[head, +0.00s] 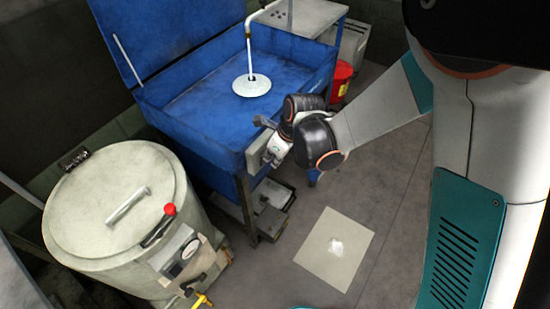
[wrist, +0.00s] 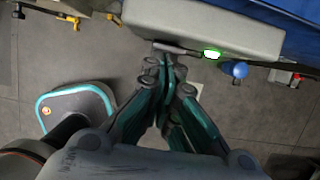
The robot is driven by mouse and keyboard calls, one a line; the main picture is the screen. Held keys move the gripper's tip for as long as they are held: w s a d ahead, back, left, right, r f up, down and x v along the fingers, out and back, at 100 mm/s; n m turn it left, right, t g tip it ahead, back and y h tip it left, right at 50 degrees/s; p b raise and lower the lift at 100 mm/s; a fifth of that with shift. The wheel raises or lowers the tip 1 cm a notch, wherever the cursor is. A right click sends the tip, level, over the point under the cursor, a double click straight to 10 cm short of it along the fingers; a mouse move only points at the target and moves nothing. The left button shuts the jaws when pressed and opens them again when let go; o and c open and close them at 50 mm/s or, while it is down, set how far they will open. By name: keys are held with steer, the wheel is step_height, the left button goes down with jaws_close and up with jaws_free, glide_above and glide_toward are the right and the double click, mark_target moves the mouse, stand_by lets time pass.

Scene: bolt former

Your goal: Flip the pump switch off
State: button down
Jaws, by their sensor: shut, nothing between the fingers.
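A grey switch box (wrist: 205,25) is on the blue parts washer's front side. The box also shows in the head view (head: 257,152). On its lower edge in the wrist view are a dark lever (wrist: 178,48), which looks like the pump switch, and a lit green lamp (wrist: 211,54). My gripper (wrist: 166,62) is shut and empty, its fingertips just below the lever; I cannot tell whether they touch it. In the head view my gripper (head: 270,158) is at the box, and my wrist partly hides the washer's corner.
A blue knob (wrist: 235,70) sits right of the lamp. The blue washer basin (head: 220,100) has an open lid behind. A round pale tank (head: 105,215) with a red-tipped handle (head: 169,210) stands at left. A pale sheet (head: 335,248) lies on the open floor.

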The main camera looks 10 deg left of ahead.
steer(key=shift+w+a+r+h, duration=0.1)
steer(key=shift+a+r+h, duration=0.05)
steer(key=shift+a+h, duration=0.15)
steer(key=shift+r+p, duration=0.5)
steer(key=shift+r, duration=0.25)
steer(key=shift+d, duration=0.1)
